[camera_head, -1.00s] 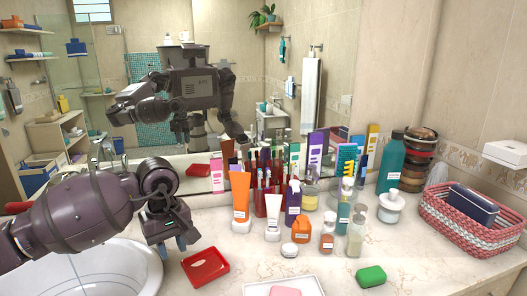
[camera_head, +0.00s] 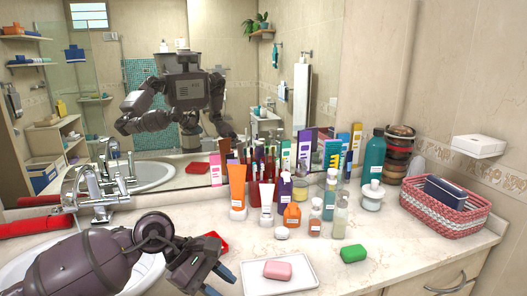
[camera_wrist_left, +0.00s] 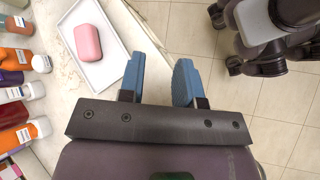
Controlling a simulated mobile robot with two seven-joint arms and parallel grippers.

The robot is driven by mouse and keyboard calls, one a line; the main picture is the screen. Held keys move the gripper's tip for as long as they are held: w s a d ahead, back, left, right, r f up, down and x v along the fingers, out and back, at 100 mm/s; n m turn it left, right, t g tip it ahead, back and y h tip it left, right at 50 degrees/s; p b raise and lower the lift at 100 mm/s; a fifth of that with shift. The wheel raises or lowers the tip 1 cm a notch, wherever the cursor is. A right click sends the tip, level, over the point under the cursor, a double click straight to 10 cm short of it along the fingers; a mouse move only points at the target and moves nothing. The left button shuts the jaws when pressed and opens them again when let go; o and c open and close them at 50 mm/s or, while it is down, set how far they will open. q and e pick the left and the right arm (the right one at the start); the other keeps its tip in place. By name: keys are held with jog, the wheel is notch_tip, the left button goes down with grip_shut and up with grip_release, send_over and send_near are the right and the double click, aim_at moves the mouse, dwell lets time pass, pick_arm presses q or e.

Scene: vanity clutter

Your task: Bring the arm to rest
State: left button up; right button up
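My left gripper (camera_head: 218,281) is low at the front of the counter, left of a white tray (camera_head: 304,281) with a pink soap bar (camera_head: 277,270). In the left wrist view the same gripper (camera_wrist_left: 158,80) has its two blue fingers apart with nothing between them. There the fingers are over the counter's edge and floor, beside the tray (camera_wrist_left: 112,72) and pink soap (camera_wrist_left: 88,43). My left arm hides much of the sink and most of a red dish (camera_head: 215,237). My right gripper is not seen directly; the mirror shows only a small reflection of my body.
Bottles and tubes, including an orange tube (camera_head: 237,186), crowd the counter by the mirror. A green soap (camera_head: 353,253) lies to the right. A woven basket (camera_head: 440,213) stands at far right. The faucet (camera_head: 88,190) rises behind my left arm. Open floor (camera_wrist_left: 225,115) lies past the counter edge.

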pick_arm(q)
jog(key=s+d+r+n+t+h, duration=0.25)
jog(key=r+n+t+h, duration=0.55)
jog(key=n+h, duration=0.5)
jog(key=w+a+f+n+t+y, duration=0.1)
jog(key=a+n+t+y, duration=0.55)
jog(key=n, duration=0.65)
jog(key=w+a+f+n+t+y, duration=0.15)
jog(key=a+n+t+y, duration=0.25)
jog(key=n+t+y, duration=0.65)
jog(key=s+a+f+n+g+y, duration=0.4)
jog(key=a+f+n+g+y, duration=0.3)
jog(key=n, duration=0.6)
jog(key=s+a+f+n+g+h, duration=0.1)
jog(key=s+a+f+n+g, duration=0.1)
jog(key=s+f+n+g, duration=0.7)
jog(key=s+a+f+n+g, duration=0.2)
jog(key=s+f+n+g, duration=0.3)
jog(key=s, duration=0.7)
jog(key=w+f+m+t, duration=0.3)
jog(key=w+f+t, duration=0.4)
jog(key=f, duration=0.4)
jog(key=shift+w+t+h, duration=0.15)
jog(key=shift+t+h, duration=0.25)
jog(key=shift+t, duration=0.4)
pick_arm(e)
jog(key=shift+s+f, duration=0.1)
